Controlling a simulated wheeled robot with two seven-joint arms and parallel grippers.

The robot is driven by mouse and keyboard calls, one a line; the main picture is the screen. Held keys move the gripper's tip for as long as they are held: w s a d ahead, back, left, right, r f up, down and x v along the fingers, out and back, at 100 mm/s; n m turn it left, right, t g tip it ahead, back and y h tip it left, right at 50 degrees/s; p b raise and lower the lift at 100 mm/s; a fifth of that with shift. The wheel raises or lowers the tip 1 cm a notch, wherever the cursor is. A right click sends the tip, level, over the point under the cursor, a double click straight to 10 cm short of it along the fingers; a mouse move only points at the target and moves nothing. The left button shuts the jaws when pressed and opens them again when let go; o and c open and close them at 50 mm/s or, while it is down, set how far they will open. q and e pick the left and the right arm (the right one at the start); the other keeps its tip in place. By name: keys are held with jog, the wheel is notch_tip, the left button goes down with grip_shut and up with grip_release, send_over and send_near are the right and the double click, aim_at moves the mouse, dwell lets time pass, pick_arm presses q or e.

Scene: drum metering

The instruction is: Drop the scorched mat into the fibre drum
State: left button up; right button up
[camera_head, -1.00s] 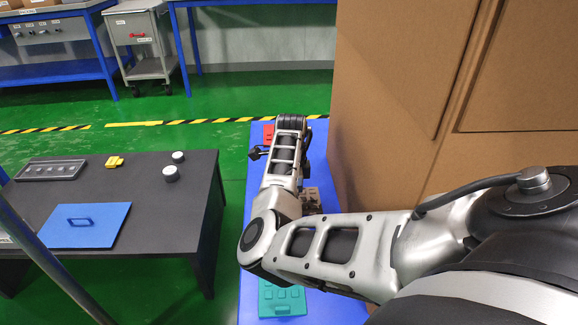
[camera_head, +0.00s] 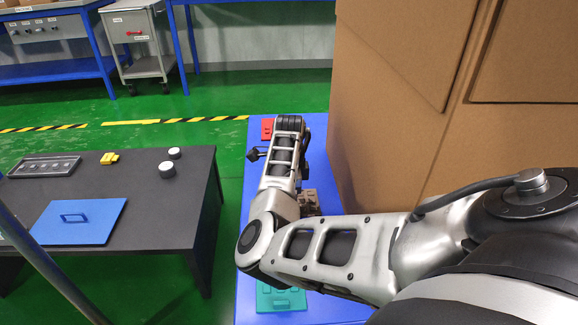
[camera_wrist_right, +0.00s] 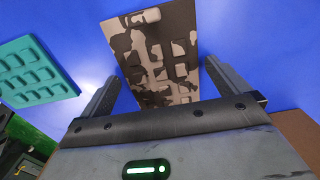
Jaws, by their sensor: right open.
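The mottled brown and dark mat (camera_wrist_right: 160,62), which looks scorched, lies on a blue tabletop in the right wrist view, with raised pads on its face. In the head view only a small part of this mat (camera_head: 308,201) shows past my right arm. My right gripper (camera_wrist_right: 163,74) is open, its fingers on either side of the mat in the picture; I cannot tell how far above it they are. My own arm hides this gripper in the head view. My left gripper is not in view. I cannot make out a fibre drum in either view.
A teal mat (camera_wrist_right: 35,72) and a red mat (camera_head: 267,129) lie on the same blue table (camera_head: 262,118). A dark table (camera_head: 150,217) with a blue lidded panel (camera_head: 95,224) stands left, across a strip of green floor.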

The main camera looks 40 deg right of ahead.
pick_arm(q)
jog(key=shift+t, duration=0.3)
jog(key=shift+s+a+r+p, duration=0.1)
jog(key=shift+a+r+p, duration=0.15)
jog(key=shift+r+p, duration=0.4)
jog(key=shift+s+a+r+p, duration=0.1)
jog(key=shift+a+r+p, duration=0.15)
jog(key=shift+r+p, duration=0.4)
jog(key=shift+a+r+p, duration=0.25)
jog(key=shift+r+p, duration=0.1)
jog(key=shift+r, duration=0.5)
pick_arm(e)
notch_tip(320, 180, up, 12)
